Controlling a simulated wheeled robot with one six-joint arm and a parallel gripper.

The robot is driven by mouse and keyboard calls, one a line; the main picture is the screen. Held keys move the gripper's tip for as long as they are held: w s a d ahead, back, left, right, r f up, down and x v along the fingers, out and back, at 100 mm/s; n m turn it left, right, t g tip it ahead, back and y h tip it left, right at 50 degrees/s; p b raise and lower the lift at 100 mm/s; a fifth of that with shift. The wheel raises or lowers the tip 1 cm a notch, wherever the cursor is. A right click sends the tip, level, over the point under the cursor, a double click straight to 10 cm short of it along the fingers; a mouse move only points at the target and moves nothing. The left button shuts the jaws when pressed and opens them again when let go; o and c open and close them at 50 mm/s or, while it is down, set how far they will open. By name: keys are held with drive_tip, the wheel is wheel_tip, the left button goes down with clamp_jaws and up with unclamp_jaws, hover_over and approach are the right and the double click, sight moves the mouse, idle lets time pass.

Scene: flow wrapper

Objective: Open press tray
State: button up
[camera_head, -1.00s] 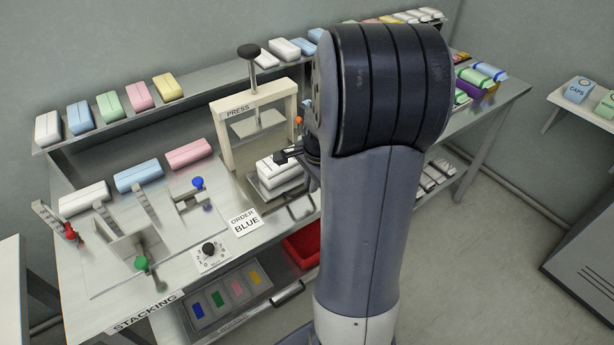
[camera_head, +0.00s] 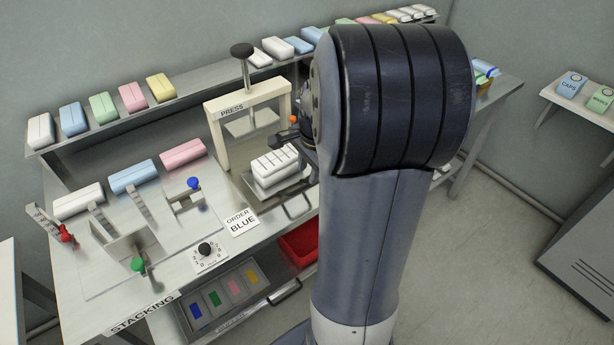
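The press (camera_head: 222,130) is a cream frame labelled PRESS with a black knob on top, standing on the bench. In front of it a stack of white packs (camera_head: 278,177) sits on the metal press tray (camera_head: 247,185). A bar handle (camera_head: 297,207) shows at the tray's front edge. My gripper (camera_head: 281,140) is only partly seen, as dark parts above and behind the stack, beside the press's right post. It looks apart from the handle. My own arm hides the rest of it, and I cannot tell whether the fingers are open or shut.
The stacking fixture (camera_head: 120,250) with red, green and blue knobs is at the left. An ORDER BLUE card (camera_head: 240,221) and a dial (camera_head: 206,250) lie at the front. A red bin (camera_head: 298,246) and a drawer of coloured cards (camera_head: 232,295) are below.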

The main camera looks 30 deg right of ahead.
sight(306, 185)
wheel_tip(306, 185, up, 6)
drive_tip(key=s, duration=0.1)
idle(0.4)
drive_tip(key=f, duration=0.3)
drive_tip(key=w+f, duration=0.1)
drive_tip(key=f, duration=0.6)
drive_tip(key=shift+w+f, duration=0.35)
drive_tip(key=shift+w, duration=0.05)
drive_tip(key=shift+w+r, duration=0.1)
drive_tip(key=shift+w, duration=0.2)
